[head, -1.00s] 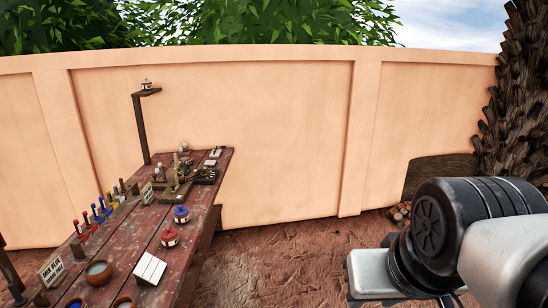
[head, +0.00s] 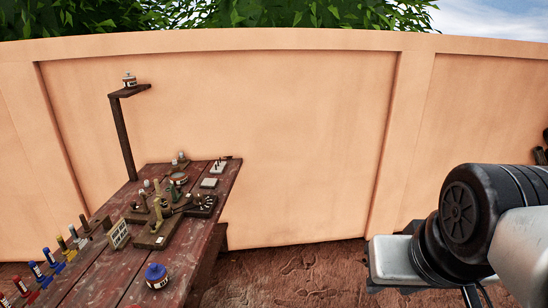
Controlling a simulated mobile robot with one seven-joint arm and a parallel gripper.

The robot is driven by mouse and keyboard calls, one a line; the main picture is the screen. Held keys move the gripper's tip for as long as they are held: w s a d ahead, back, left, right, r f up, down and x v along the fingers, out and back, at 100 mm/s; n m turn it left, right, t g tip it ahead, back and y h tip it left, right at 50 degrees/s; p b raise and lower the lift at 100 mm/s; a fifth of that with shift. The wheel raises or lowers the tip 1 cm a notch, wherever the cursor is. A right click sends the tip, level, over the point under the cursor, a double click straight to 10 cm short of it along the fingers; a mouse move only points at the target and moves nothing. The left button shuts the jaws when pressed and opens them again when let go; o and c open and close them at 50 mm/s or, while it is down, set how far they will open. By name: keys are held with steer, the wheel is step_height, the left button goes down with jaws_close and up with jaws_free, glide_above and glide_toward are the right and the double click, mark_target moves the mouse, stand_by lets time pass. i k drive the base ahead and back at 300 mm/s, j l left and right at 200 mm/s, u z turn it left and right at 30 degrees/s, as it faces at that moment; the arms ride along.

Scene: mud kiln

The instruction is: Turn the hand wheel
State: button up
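A small dark round piece (head: 202,204), which looks like a hand wheel, sits on the far part of the red wooden table (head: 105,262), beside a cluster of small devices. It is too small to tell its spokes or handle. My arm, black and light grey, fills the right side of the head view, well apart from the table. My gripper is not in view.
A dark post (head: 122,140) with a shelf holding a jar (head: 129,80) stands behind the table. A blue-lidded jar (head: 157,275) and a row of coloured tools stand on it. A tan wall (head: 300,140) closes the back. Bare ground lies right of the table.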

mark_target(199, 200)
steer(key=i+l+u, duration=0.1)
steer(key=i, duration=1.5)
steer(key=i+u, duration=0.35)
steer(key=i+l+u, duration=0.15)
steer(key=i+u, duration=0.2)
steer(key=i+l+u, duration=0.3)
steer(key=i, duration=0.15)
steer(key=i+u, duration=0.45)
steer(key=i+l+u, duration=0.1)
steer(key=u, duration=0.3)
steer(key=i+l, duration=0.05)
steer(key=i, duration=0.05)
